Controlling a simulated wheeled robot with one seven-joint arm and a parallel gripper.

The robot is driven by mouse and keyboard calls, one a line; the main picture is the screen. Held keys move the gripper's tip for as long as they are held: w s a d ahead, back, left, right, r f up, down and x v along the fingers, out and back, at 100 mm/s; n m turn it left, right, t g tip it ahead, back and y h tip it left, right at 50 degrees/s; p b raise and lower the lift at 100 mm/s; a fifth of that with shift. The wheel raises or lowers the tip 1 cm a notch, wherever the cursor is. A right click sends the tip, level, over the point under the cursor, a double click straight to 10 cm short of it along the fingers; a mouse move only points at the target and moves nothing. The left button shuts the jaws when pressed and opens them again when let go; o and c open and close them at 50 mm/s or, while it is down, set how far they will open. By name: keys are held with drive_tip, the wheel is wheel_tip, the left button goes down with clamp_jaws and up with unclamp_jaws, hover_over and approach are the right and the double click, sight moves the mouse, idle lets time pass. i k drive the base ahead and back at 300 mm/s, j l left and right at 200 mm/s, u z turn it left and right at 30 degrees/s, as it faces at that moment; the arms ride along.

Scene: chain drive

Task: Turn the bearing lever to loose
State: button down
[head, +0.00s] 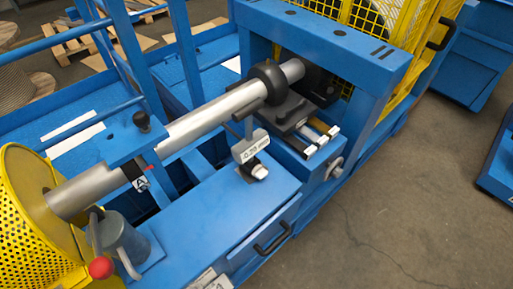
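A silver shaft (185,128) runs diagonally across a blue machine frame. A black ring-shaped bearing part (268,80) surrounds it near its upper right end, above a dark block (290,110). A lever with a black ball knob (141,119) stands upright beside the shaft at left. A lever with a red ball knob (101,267) is at lower left, by a grey cylinder (122,240). No readable label tells which is the bearing lever or its setting. My gripper is not in view.
A yellow perforated guard (30,200) is at left and a yellow mesh cage (385,30) at upper right. A black handle (272,239) sits on the front panel. Open concrete floor (400,200) lies at right.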

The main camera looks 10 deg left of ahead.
sight(280, 116)
drive_tip(key=i+j+u, duration=0.25)
drive_tip(key=i, duration=0.65)
drive_tip(key=l, duration=0.15)
